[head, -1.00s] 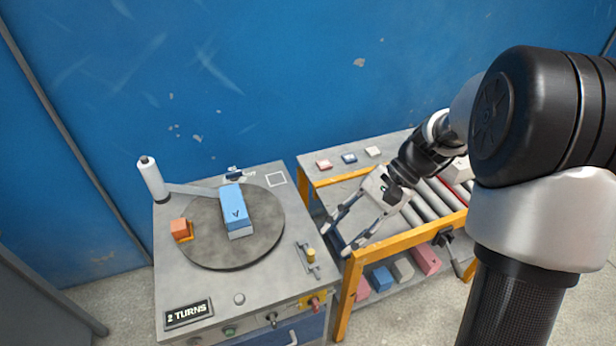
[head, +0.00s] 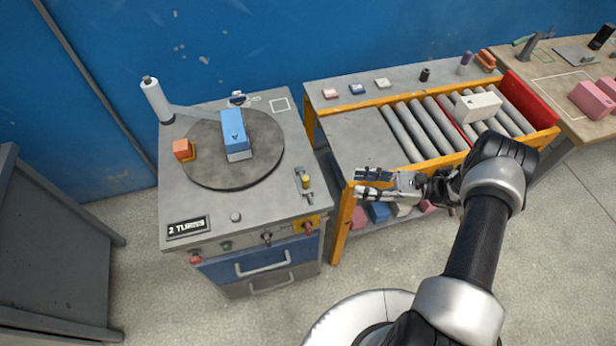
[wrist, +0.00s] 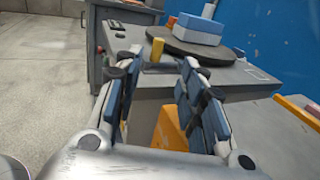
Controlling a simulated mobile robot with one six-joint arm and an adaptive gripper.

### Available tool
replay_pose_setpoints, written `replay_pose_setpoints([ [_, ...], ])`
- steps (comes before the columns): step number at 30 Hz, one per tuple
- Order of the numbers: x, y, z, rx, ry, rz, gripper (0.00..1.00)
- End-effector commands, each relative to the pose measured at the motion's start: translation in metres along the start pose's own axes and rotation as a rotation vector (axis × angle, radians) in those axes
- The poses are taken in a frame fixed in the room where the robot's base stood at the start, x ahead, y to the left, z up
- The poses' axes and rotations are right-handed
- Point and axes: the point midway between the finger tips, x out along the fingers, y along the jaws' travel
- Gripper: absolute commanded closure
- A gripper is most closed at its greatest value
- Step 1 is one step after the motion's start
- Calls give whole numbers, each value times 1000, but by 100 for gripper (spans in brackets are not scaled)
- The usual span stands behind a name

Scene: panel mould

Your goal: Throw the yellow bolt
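The yellow bolt (head: 306,182) stands upright in a small metal fitting at the right edge of the grey workbench top (head: 265,205). In the wrist view the yellow bolt (wrist: 157,49) shows ahead, between and beyond my fingers. My gripper (head: 360,184) is open and empty, to the right of the bench and apart from the bolt. In the wrist view my gripper (wrist: 150,75) has its two fingers spread with nothing between them.
A round turntable (head: 205,165) on the bench carries a blue and white block (head: 234,130). A yellow-framed roller table (head: 345,215) stands right of the bench, across a narrow gap.

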Motion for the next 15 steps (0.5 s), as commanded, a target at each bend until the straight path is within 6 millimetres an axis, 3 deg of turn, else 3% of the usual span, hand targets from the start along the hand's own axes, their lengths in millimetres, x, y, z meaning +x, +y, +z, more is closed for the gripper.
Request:
replay_pose_setpoints([
  [15, 109, 2, -1, 0, 3, 9, 63],
])
